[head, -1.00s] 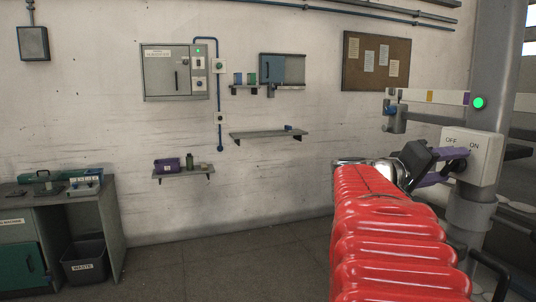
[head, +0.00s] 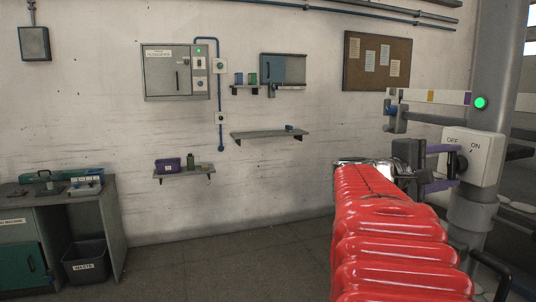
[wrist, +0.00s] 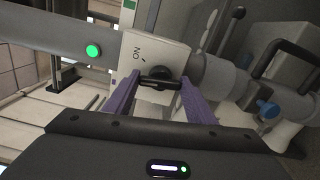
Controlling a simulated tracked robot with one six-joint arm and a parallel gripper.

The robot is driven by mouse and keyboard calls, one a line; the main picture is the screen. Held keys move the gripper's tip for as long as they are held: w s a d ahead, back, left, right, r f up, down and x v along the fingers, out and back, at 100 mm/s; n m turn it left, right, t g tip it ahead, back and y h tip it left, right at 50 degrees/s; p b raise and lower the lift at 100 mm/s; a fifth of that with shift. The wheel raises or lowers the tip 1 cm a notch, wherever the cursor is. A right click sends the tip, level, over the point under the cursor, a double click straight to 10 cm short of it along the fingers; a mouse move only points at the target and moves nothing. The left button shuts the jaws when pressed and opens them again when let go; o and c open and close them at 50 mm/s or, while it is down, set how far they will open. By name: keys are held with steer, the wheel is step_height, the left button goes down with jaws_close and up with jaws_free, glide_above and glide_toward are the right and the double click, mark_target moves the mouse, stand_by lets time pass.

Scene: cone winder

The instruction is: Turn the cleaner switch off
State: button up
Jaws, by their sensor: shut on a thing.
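The cleaner switch is a pale box (head: 484,157) marked OFF and ON on a grey post at the right of the head view. Its black rotary knob (head: 458,164) sits below the labels. In the wrist view the box (wrist: 150,52) shows ON, and the knob (wrist: 163,77) has a dark bar handle. My gripper (head: 451,164) has purple fingers, one above the other in the head view. In the wrist view my gripper (wrist: 161,82) is shut on the knob's bar at both ends. The OFF label is hidden in the wrist view.
A grey collar (head: 470,212) is around the post below. Wall shelves (head: 270,135) and a bench (head: 60,210) stand well away at left.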

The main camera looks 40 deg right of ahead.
steer(key=shift+f+n, duration=0.2)
steer(key=shift+n, duration=0.9)
steer(key=shift+f+n, duration=0.15)
steer(key=shift+n, duration=0.95)
steer(key=o, duration=0.7)
steer(key=shift+w, duration=0.1)
steer(key=o, duration=0.3)
steer(key=shift+r, duration=0.15)
steer(key=shift+o, duration=0.2)
steer(key=shift+a+r, duration=0.1)
steer(key=shift+w+a, duration=0.25)
steer(key=shift+a, duration=0.2)
steer(key=v, duration=1.2)
steer(key=shift+a, duration=0.3)
steer(key=shift+w, duration=0.1)
